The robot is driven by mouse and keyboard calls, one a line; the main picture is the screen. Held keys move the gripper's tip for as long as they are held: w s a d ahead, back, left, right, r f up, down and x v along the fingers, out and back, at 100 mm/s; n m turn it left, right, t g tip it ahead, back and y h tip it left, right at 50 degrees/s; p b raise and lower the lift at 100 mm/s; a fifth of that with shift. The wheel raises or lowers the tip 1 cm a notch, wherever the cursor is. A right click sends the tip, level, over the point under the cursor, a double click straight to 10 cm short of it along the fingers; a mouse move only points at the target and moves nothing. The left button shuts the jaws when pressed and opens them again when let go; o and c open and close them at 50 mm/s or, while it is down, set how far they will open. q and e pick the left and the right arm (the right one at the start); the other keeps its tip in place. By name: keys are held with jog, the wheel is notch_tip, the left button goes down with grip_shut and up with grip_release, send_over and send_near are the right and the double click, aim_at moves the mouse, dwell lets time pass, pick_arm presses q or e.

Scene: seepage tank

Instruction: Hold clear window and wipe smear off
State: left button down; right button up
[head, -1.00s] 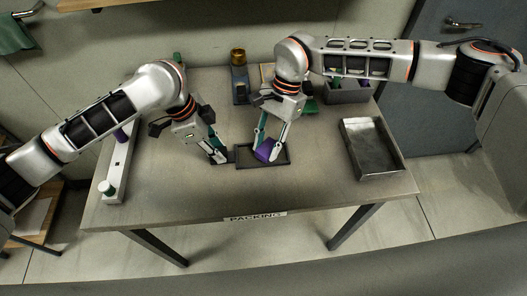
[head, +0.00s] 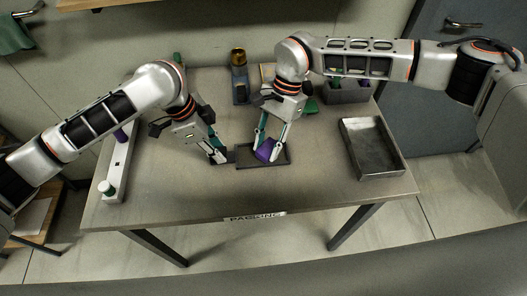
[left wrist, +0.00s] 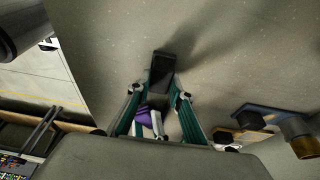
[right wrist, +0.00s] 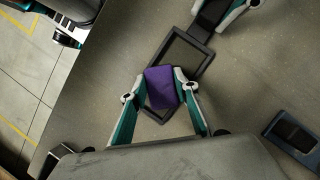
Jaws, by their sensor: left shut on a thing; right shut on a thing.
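The clear window is a small pane in a dark rectangular frame (head: 287,146), low over the table; the frame also shows in the right wrist view (right wrist: 207,61). My left gripper (head: 218,157) is shut on the dark tab at the frame's left end; the tab (left wrist: 162,70) shows in the left wrist view. My right gripper (head: 267,155) is shut on a purple pad (head: 264,149), which lies over part of the pane. I cannot make out a smear.
An open metal tray (head: 346,138) stands at the table's right. A grey bin (head: 347,96) with green and purple things is behind it. A brass-topped item (head: 238,57) stands at the back. A white rack (head: 116,176) lies along the left edge. The front of the table is clear.

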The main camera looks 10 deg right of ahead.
jog(key=shift+a, duration=0.55)
jog(key=shift+r, duration=1.5)
jog(key=d+r, duration=0.4)
jog(key=d, duration=0.3)
pick_arm(q)
jog(key=c, duration=1.7)
grip_release()
